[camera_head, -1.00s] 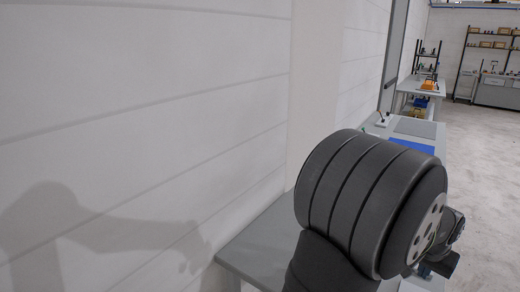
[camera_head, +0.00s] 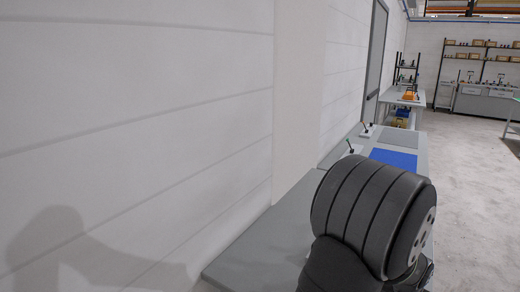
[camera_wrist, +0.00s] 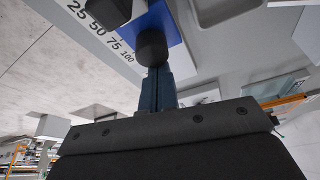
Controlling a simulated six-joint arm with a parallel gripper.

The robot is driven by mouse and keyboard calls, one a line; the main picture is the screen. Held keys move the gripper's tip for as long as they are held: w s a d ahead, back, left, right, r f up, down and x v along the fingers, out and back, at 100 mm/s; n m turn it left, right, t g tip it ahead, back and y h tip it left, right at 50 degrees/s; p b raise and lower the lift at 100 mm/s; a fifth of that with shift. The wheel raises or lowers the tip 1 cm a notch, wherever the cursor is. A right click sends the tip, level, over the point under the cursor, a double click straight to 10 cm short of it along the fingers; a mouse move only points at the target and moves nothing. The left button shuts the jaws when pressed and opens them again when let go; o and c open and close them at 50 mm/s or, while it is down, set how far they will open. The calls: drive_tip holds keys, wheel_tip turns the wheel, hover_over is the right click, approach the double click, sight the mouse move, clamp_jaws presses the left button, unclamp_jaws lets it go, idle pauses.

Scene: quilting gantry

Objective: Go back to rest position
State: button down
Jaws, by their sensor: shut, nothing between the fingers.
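My gripper (camera_wrist: 152,50) shows in the wrist view with its dark fingers together and nothing between them. It points over a grey work surface with a blue mat (camera_wrist: 174,28) and a strip of printed numbers beyond the fingertips. I cannot tell the gap between the fingertips and the surface. In the head view my thick dark arm link fills the lower right, and the gripper is hidden behind it.
A grey table (camera_head: 262,240) runs along the white panelled wall (camera_head: 130,120) at left. A blue mat (camera_head: 394,158) and a grey mat (camera_head: 398,138) lie farther along it. Shelves (camera_head: 480,62) stand at the back. Open floor (camera_head: 475,190) lies at right.

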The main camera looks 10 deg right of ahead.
drive_tip(key=shift+w+d, duration=0.35)
drive_tip(key=shift+w, duration=0.05)
